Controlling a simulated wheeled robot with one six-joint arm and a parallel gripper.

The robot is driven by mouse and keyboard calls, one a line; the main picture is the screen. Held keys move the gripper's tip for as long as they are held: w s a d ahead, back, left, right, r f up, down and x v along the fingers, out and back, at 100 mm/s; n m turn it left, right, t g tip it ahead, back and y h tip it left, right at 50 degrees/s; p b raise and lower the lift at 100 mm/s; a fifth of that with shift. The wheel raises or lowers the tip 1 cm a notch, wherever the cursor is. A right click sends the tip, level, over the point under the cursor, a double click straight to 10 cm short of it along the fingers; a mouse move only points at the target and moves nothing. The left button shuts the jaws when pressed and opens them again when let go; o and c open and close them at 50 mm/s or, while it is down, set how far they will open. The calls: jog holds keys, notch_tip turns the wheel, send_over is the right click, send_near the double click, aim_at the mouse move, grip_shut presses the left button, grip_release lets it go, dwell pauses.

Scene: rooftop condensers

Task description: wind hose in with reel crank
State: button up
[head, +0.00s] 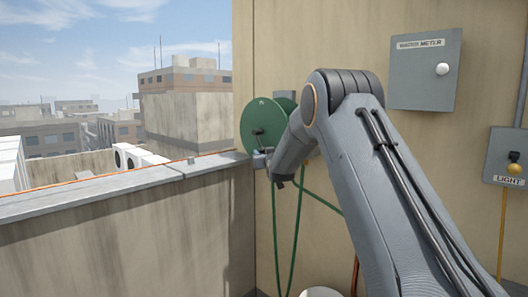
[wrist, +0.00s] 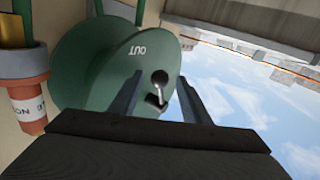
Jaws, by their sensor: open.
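The green hose reel (head: 250,116) is mounted on the beige wall, partly hidden behind my arm. Green hose (head: 274,235) hangs below it. In the wrist view the reel's round face (wrist: 115,75) fills the middle, with "OUT" on it appearing upside down. The crank (wrist: 161,92) has a black knob and a short bright metal arm. My gripper (wrist: 160,74) is open, one finger on each side of the crank as seen in the wrist view. I cannot tell whether the knob lies between the fingers in depth or beyond them. In the head view my arm's end is at the reel.
A grey meter box (head: 424,70) and a light switch box (head: 507,157) with a yellow cable are on the wall at right. A parapet (head: 120,180) runs left of the reel. An orange and white labelled cylinder (wrist: 28,103) is at left in the wrist view.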

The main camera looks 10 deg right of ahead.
jog(key=shift+w, duration=0.3)
jog(key=shift+c, duration=0.3)
grip_shut()
